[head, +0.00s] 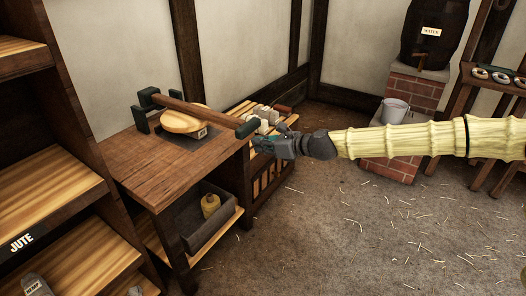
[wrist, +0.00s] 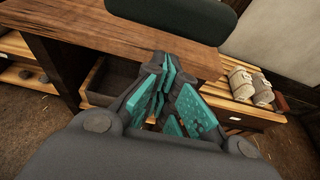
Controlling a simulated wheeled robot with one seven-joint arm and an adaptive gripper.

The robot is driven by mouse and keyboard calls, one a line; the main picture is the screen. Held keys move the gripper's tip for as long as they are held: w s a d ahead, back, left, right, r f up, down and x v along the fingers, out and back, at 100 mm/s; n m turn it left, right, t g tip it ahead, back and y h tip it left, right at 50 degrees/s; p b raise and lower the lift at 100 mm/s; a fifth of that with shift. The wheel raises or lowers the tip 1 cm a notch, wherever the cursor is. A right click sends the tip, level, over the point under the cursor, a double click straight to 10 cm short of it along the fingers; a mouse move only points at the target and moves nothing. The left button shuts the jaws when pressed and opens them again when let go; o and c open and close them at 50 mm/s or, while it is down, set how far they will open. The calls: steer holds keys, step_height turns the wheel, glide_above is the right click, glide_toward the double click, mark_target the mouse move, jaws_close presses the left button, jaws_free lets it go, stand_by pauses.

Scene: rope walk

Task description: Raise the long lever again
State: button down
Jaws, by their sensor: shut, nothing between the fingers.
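The long lever (head: 195,110) is a brown wooden bar with dark green ends. It lies low and nearly level over the workbench, running from a dark green bracket (head: 146,98) at the back left to a grip end near the bench's right edge. The lever's dark green grip end (wrist: 180,18) shows at the top of the wrist view. A round pale wooden piece with a small tag (head: 182,121) sits under the lever on a dark plate. My gripper (head: 262,144) is shut and empty, just right of and a little below the grip end, with no contact visible.
Shelving (head: 70,190) stands at left. Brick steps with a bucket (head: 395,110) stand behind my arm. Open floor lies at right.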

steer(key=shift+r, duration=0.65)
steer(key=shift+r, duration=0.2)
